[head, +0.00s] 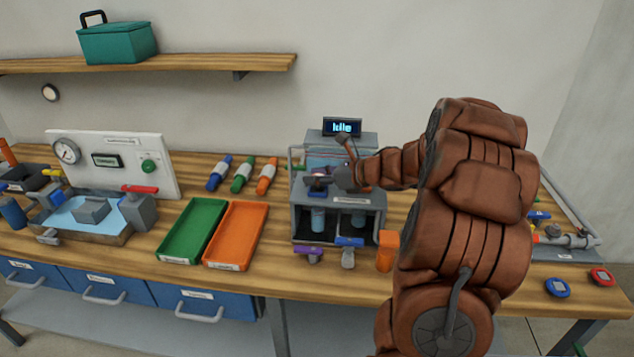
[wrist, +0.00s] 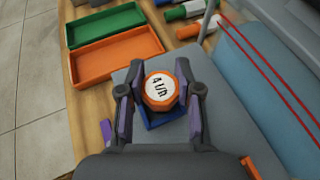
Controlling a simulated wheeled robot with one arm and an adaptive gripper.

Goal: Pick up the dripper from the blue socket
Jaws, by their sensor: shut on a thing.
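The dripper (wrist: 161,90) is a round orange piece with a white top face marked "4 l/h", seen in the wrist view. My gripper (wrist: 160,98) is shut on it, with one dark finger with a purple pad on each side. The blue socket (wrist: 162,118) shows just below the dripper on the grey top of the machine. I cannot tell whether the dripper is still seated in the socket. In the head view, my gripper (head: 330,180) is over the front of the machine's top, and the dripper is mostly hidden there.
A grey machine (head: 338,203) with a display reading "Idle" stands mid-bench. A green tray (head: 163,250) and an orange tray (head: 212,258) lie to its left. Blue, green and orange cylinders lie behind the trays. Purple, blue and orange handles stand at the machine's front.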

